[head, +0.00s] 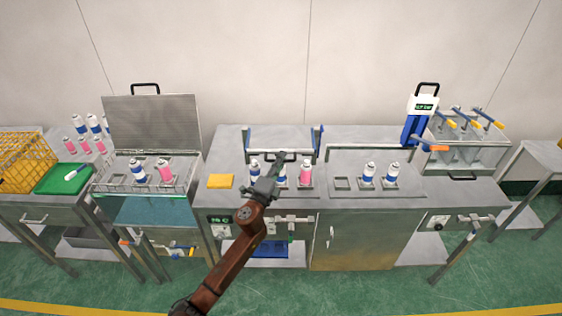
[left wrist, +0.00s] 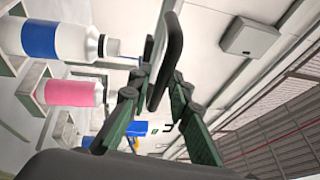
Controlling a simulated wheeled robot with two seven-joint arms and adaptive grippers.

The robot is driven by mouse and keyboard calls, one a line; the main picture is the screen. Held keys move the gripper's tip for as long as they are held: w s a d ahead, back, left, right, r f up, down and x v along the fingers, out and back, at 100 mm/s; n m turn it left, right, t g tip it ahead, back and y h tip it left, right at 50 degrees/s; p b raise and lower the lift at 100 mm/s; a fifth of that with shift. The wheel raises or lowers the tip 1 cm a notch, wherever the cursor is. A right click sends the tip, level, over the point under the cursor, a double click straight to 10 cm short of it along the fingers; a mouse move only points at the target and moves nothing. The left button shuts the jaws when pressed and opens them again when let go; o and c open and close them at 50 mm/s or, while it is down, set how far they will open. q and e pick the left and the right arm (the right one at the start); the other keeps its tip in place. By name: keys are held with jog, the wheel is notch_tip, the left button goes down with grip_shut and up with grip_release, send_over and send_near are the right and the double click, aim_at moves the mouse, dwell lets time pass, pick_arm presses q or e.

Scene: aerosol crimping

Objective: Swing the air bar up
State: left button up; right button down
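The air bar (head: 263,153) lies low between two blue uprights on the middle bench, with a black loop handle (head: 290,155) at its centre. In the left wrist view the black handle (left wrist: 170,55) runs between my green fingers. My left gripper (head: 277,166) is at the handle, reaching over the bench front. In the left wrist view the fingertips (left wrist: 162,78) lie on either side of the handle; whether they press on it cannot be told. My right gripper is not in view.
Blue-and-white cans (head: 254,172) and a pink can (head: 305,175) stand beside the gripper. A yellow block (head: 220,181) lies left on the bench. More cans (head: 368,174) stand right. A lidded tank (head: 150,125) is left, and a white-and-blue device (head: 420,105) stands right.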

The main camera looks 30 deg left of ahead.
pick_arm(q)
grip_shut()
dwell(0.3)
